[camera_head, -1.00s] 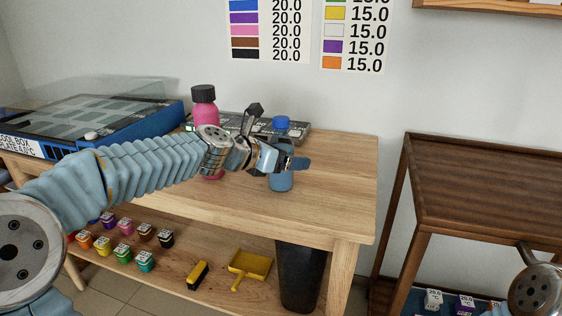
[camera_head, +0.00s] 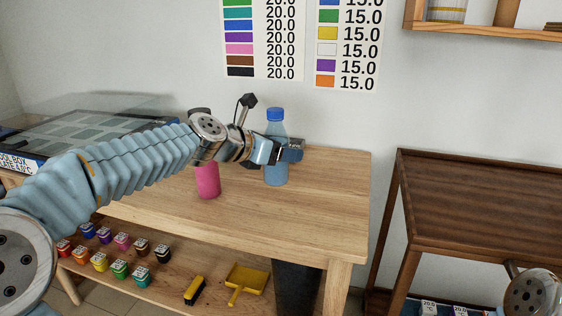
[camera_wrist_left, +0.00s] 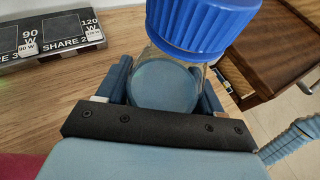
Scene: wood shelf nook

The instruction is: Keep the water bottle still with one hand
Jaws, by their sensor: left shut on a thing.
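The water bottle (camera_head: 275,172) is clear with bluish contents and a blue cap. It stands about upright over the right half of the wooden table (camera_head: 330,215). My left gripper (camera_head: 284,150) is shut on its body, below the cap. In the left wrist view the bottle (camera_wrist_left: 163,85) sits between the two blue fingers (camera_wrist_left: 165,90), with its cap close to the camera. Its base is hidden there, and I cannot tell whether it touches the table. My right gripper is out of view; only part of my right arm shows.
A pink bottle (camera_head: 207,182) stands left of the water bottle, partly behind my left arm. A grey power strip (camera_wrist_left: 50,32) lies on the table. A dark wood table (camera_head: 480,195) is at the right. The table's front right is clear.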

